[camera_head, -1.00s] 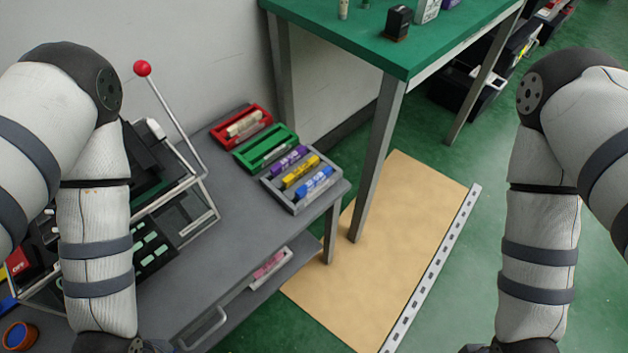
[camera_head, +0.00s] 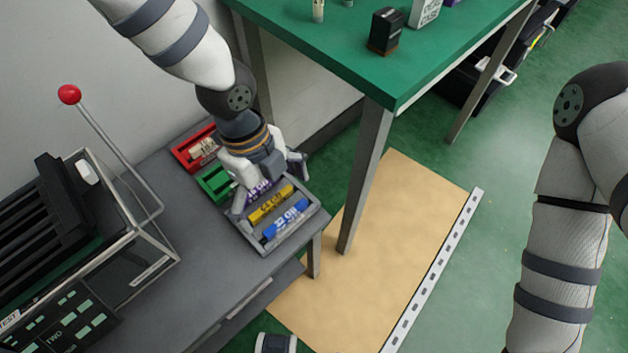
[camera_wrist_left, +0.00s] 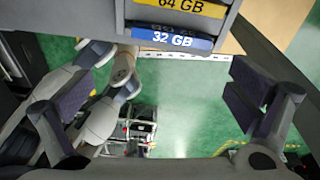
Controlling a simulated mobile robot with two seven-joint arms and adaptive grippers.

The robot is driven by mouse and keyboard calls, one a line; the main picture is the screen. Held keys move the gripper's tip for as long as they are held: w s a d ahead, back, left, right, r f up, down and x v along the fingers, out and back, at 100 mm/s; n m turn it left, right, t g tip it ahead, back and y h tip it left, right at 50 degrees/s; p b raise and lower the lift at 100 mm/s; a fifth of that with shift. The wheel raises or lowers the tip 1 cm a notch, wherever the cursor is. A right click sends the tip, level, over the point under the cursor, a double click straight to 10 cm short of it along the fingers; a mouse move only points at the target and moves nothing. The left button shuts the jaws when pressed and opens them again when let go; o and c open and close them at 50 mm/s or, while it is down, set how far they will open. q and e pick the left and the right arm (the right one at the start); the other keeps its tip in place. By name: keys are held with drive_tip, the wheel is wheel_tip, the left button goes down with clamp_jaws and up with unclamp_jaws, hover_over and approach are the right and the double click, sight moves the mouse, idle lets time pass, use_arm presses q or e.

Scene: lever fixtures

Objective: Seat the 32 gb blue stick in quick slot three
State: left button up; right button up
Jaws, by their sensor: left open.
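The blue 32 GB stick (camera_head: 286,220) lies in the grey tray (camera_head: 262,248), beside the yellow 64 GB stick (camera_head: 270,204). It also shows at the top of the left wrist view (camera_wrist_left: 172,40), label readable. My left gripper (camera_head: 269,187) is open over the tray, its fingers spread around the purple stick's end, apart from the blue stick. The lever fixture (camera_head: 150,262) stands at the left, its red-knobbed lever (camera_head: 69,94) raised. A dark panel in front carries pale labels, one reading "TWO"; I cannot make out slot three. My right gripper is out of view.
Red (camera_head: 185,157) and green (camera_head: 205,190) trays stand behind the grey one, partly hidden by my left gripper. A taller green table (camera_head: 350,70) rises behind at the right, its leg near the bench end. Bare bench lies between the fixture and grey tray.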

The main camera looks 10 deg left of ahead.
sight(285, 217)
use_arm(q)
drive_tip(key=shift+m, duration=0.9)
drive_tip(key=x, duration=0.3)
drive_tip(key=w+x, duration=0.1)
drive_tip(key=x, duration=0.2)
drive_tip(key=w+b+x, duration=0.1)
drive_tip(key=x, duration=0.3)
drive_tip(key=shift+w+a+f, duration=0.1)
drive_tip(key=shift+a+f, duration=0.05)
drive_tip(key=shift+a, duration=0.05)
drive_tip(key=c, duration=0.8)
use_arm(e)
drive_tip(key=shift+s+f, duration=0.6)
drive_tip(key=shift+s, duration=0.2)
